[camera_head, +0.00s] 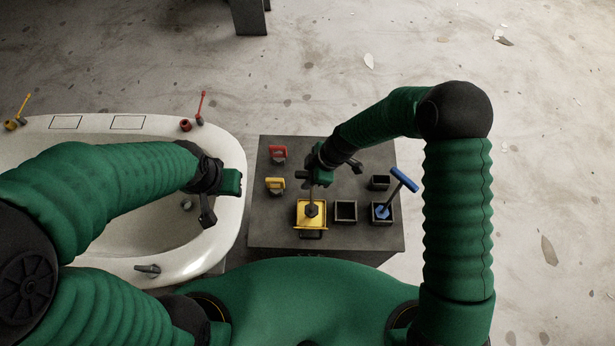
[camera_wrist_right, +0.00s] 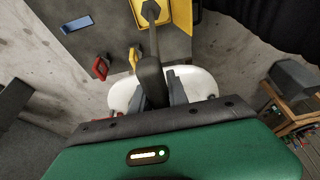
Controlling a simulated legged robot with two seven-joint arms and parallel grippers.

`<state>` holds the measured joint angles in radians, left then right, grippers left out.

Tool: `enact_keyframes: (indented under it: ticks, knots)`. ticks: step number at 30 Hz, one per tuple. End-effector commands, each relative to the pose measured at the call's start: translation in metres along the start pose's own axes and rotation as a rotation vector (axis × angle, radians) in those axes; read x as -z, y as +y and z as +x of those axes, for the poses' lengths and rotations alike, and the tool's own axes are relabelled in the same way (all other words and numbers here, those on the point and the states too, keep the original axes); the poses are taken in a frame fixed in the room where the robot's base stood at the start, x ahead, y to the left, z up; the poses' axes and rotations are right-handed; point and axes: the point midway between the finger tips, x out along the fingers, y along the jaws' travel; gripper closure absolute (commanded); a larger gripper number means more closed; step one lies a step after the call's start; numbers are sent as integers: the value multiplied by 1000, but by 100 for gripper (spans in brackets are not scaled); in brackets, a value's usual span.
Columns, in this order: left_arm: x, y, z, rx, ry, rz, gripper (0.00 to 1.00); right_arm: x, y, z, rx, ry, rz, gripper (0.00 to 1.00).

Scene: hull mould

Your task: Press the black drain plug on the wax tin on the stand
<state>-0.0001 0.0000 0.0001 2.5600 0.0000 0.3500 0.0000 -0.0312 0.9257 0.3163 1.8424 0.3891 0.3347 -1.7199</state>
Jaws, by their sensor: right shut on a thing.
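My right gripper (camera_head: 313,180) is over the stand (camera_head: 271,228) and shut on the black drain plug (camera_head: 312,210). In the wrist view the plug's dark upright grip (camera_wrist_right: 152,80) is between the fingers, and its thin stem runs to a dark foot (camera_wrist_right: 150,11). The foot is over the yellow square wax tin (camera_head: 300,223), which also shows in the wrist view (camera_wrist_right: 183,14). I cannot tell whether the foot touches the wax. My left gripper (camera_head: 207,192) is over the right part of the white tub; its finger gap is not clear.
A red-handled piece (camera_head: 278,153) and a yellow-handled piece (camera_head: 275,185) stand left on the stand. Right of the tin are an empty dark square holder (camera_head: 345,211) and a blue T-handled tool (camera_head: 401,181) in another holder. The white tub (camera_head: 236,160) is left of the stand.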

Motion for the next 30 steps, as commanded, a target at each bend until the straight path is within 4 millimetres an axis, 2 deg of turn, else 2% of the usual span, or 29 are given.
enact_keyframes:
  ticks: [30]
  knots:
    - [-1, 0, 5, 0, 0, 0, 64, 0, 0, 2, 2, 1, 0, 100]
